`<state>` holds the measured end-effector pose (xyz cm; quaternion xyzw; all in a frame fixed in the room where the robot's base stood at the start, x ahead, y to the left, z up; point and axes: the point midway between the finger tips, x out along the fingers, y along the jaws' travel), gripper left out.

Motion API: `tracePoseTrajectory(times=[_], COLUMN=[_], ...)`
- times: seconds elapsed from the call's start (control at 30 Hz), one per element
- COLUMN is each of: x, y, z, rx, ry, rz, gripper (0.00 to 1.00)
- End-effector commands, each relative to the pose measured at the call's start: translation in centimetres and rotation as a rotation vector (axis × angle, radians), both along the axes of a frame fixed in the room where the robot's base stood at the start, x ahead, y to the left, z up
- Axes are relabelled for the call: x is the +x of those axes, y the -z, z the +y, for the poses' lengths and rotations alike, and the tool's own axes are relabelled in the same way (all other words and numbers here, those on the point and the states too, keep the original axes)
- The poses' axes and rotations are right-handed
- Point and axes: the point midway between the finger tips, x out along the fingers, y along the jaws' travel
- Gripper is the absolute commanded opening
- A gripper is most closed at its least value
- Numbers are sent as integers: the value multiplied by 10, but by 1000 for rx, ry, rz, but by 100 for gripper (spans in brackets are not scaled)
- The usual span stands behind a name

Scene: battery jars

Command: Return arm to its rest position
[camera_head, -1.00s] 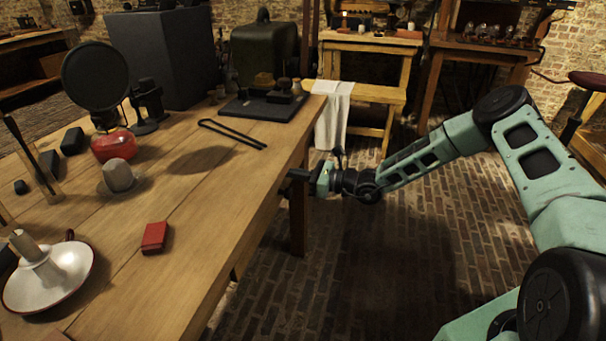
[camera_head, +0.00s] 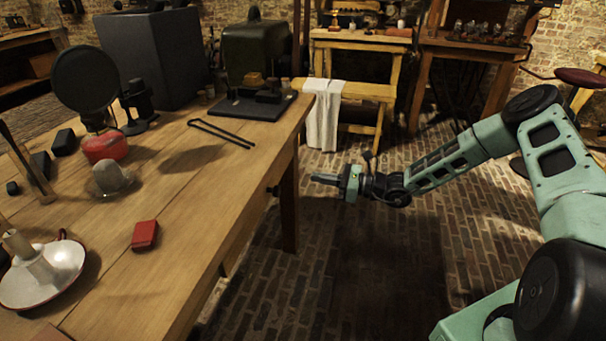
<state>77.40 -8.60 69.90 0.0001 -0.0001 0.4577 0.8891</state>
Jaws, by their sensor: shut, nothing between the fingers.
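My gripper (camera_head: 318,178) is at the end of my green arm, in the middle of the head view. It is shut and holds nothing. It hangs over the brick floor, just off the right edge of the wooden workbench (camera_head: 215,200), pointing left toward it. A clear gap shows between the fingertips and the bench edge. My arm reaches in from the right side, bent at the elbow.
On the bench are a red box (camera_head: 145,235), a white candle dish (camera_head: 62,272), a red-based round black object (camera_head: 105,147), a black tong-like tool (camera_head: 222,132) and a dark tray (camera_head: 245,107). A stool (camera_head: 582,79) stands far right. The brick floor (camera_head: 370,270) around my gripper is clear.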

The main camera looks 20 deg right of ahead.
Motion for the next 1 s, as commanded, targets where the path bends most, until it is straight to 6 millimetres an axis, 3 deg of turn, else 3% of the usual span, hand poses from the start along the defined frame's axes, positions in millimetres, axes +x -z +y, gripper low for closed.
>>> tracePoseTrajectory(times=[0.23, 0.47, 0.57, 0.67, 0.8, 1.0], x=[-15, -19, -29, -55, -109, -193], y=[0, -3, -14, -30, -53, -78], z=[-21, -15, 11, 55, 116, 166], rx=[0, -15, -81, -200, -403, -674], ry=[1, -25, -125, -307, -619, -1036], rz=[0, -8, -39, -101, -229, -450], gripper=[0, 0, 0, 0, 0, 0])
